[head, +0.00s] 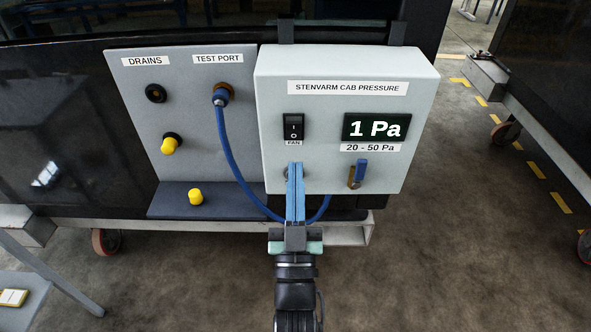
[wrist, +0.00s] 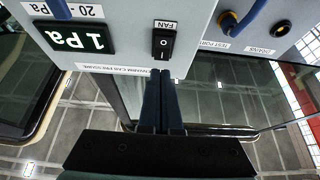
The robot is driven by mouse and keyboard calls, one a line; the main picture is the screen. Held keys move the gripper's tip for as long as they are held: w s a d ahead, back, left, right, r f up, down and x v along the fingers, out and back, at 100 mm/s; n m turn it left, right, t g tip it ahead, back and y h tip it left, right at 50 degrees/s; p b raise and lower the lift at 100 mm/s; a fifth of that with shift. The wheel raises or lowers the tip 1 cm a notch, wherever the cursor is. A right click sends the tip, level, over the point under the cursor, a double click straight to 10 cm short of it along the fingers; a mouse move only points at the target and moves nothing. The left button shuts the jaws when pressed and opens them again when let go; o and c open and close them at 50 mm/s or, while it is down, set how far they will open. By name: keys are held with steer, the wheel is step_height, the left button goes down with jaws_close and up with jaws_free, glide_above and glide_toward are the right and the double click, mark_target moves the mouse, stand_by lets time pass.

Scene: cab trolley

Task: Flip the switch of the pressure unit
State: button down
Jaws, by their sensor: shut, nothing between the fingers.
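The pressure unit (head: 270,110) is a pale grey box labelled STENVARM CAB PRESSURE. Its black FAN rocker switch (head: 293,127) has an I above an O; I cannot tell which side is pressed. The display (head: 376,128) reads 1 Pa above a 20 - 50 Pa label. My gripper (head: 295,166) is shut and empty, with its blue fingers upright and their tips appearing just below the switch in the head view. In the wrist view, which is upside down, the switch (wrist: 163,42) lies just beyond the fingertips (wrist: 160,82); contact is not clear.
A blue-handled valve (head: 358,174) sits at the unit's lower right. A blue hose (head: 226,145) runs from the test port (head: 221,94) down behind my fingers. The left panel has an uncapped drain (head: 155,93), a yellow-capped one (head: 170,145) and a loose yellow cap (head: 196,197) on its ledge.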

steer(key=s+f+b, duration=0.1)
steer(key=s+f, duration=0.4)
steer(key=f, duration=0.1)
steer(key=shift+f, duration=0.25)
